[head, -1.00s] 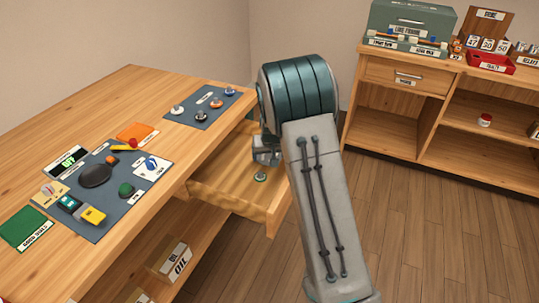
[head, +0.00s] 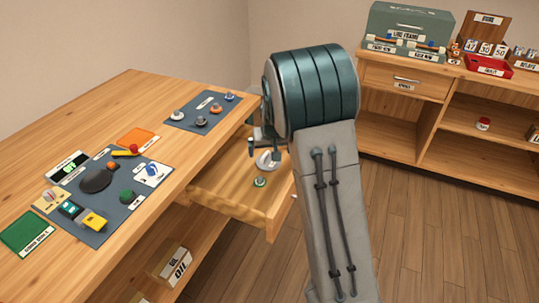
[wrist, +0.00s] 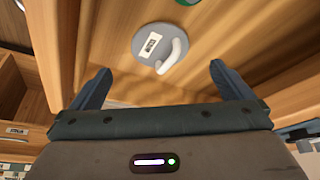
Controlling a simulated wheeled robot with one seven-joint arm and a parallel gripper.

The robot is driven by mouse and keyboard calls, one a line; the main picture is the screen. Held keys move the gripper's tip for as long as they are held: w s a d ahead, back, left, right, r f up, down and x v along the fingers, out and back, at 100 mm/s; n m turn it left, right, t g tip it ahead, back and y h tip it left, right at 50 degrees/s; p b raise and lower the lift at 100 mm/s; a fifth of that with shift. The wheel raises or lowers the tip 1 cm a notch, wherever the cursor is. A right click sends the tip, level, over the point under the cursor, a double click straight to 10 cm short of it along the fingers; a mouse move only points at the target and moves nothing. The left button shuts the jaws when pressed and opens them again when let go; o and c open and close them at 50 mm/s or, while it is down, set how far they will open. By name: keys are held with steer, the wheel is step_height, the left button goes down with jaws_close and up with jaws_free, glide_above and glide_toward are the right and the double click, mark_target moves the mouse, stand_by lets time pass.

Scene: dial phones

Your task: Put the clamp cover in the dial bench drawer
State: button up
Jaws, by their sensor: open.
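A grey disc with a white hooked handle and a small label, which looks like the clamp cover (head: 265,161), lies in the pulled-out bench drawer (head: 228,197). In the wrist view the clamp cover (wrist: 152,42) lies flat on the wooden drawer floor, its label too small to read surely. My gripper (head: 265,147) is open and empty, just above the disc. In the wrist view its fingers (wrist: 160,78) are spread apart, with the disc beyond and between them, not touching it. My arm hides the drawer's right side.
A small green-topped piece (head: 260,181) lies in the drawer near the disc. The bench top (head: 120,90) holds a blue mat (head: 190,122) with several small knobs and another mat (head: 115,215) with parts. A shelf unit (head: 400,135) stands right, beyond open floor.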

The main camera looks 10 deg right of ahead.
steer(key=s+r+g+y, duration=0.1)
steer(key=s+r, duration=0.4)
steer(key=s, duration=0.4)
steer(key=s+r, duration=0.5)
steer(key=s, duration=0.4)
steer(key=s+g, duration=0.1)
steer(key=s, duration=1.4)
steer(key=shift+r+g+h, duration=0.15)
steer(key=shift+g+h, duration=0.25)
steer(key=shift+d, duration=0.15)
